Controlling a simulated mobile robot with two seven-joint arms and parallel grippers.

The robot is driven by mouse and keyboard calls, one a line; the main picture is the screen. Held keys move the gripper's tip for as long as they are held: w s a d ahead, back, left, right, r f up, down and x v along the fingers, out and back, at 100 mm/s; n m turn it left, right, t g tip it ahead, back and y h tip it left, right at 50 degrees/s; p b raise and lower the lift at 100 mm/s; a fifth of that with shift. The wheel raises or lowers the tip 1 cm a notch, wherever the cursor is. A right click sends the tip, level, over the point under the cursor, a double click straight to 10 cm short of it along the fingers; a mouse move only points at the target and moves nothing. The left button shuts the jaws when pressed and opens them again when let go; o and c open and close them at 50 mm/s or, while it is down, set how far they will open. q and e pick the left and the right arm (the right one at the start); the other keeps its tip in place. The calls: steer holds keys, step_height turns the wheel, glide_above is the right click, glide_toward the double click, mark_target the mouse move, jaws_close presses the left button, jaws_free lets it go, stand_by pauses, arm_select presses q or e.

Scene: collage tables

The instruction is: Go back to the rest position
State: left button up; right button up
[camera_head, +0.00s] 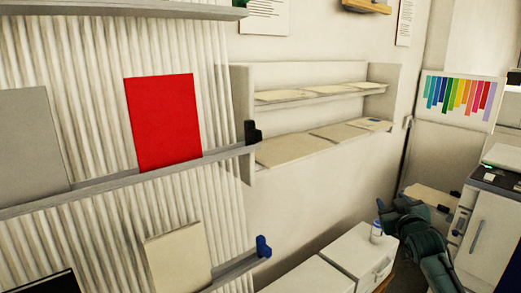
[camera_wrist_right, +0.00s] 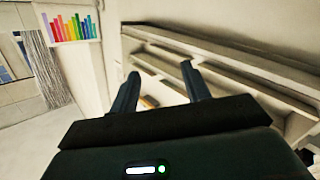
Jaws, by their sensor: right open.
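My right gripper (camera_head: 380,212) is at the lower right of the head view, with its arm coming in from the bottom right. In the right wrist view its two fingers (camera_wrist_right: 160,90) stand apart with nothing between them, so it is open and empty. Beyond the fingers in that view is the wall shelf (camera_wrist_right: 230,75). My left gripper shows in neither view.
A red panel (camera_head: 165,122) and a grey panel (camera_head: 32,140) stand on a ledge at left. A wall shelf (camera_head: 245,120) holds flat boards.

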steer(key=s+a+f+n+g+y, duration=0.1)
steer(key=s+a+f+g+y, duration=0.1)
steer(key=s+a+f, duration=0.55)
steer(key=s+a+f+g+y, duration=0.1)
steer(key=s+a+f, duration=0.3)
steer(key=s+f, duration=0.65)
steer(key=s+a+f+g, duration=0.1)
steer(key=s+a+f, duration=0.1)
steer(key=s, duration=0.5)
steer(key=s+a+f+g+y, duration=0.1)
steer(key=s+a+f, duration=0.2)
steer(key=s, duration=0.4)
steer(key=s+a+f+g+y, duration=0.1)
steer(key=s+a+f, duration=0.2)
steer(key=s+a, duration=0.2)
steer(key=shift+s+f+m, duration=0.15)
steer(key=shift+s+m, duration=0.15)
steer(key=shift+s, duration=0.95)
